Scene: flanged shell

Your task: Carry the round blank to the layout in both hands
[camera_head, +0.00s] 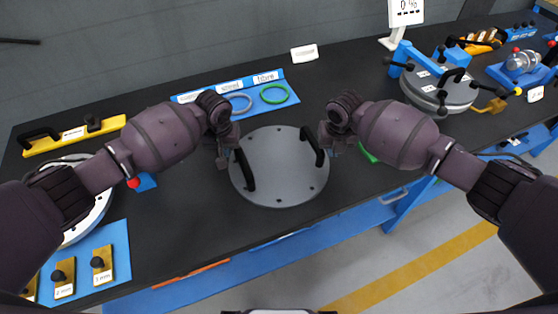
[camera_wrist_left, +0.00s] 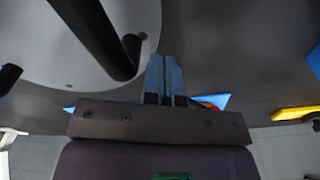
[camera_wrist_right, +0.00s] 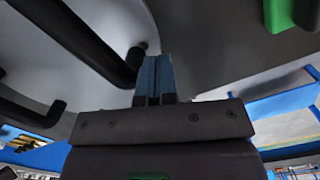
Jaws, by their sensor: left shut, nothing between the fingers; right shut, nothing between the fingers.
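The round blank (camera_head: 281,178) is a grey disc with small holes and two black bar handles, lying on the dark bench between my arms. Its left handle (camera_head: 244,170) and right handle (camera_head: 312,147) stand up from it. My left gripper (camera_head: 222,160) is shut and empty just left of the left handle; the left wrist view shows its closed fingers (camera_wrist_left: 165,76) beside that handle (camera_wrist_left: 100,35). My right gripper (camera_head: 333,148) is shut and empty by the right handle; its closed fingers (camera_wrist_right: 155,78) show beside that handle (camera_wrist_right: 85,40). I cannot tell whether either touches.
A blue board (camera_head: 250,101) with labels and rings lies behind the blank. A blue fixture (camera_head: 402,56) with a round plate (camera_head: 440,95) stands at the back right. A white round part (camera_head: 85,215) and a yellow bar (camera_head: 70,137) lie at left. The bench front edge is close.

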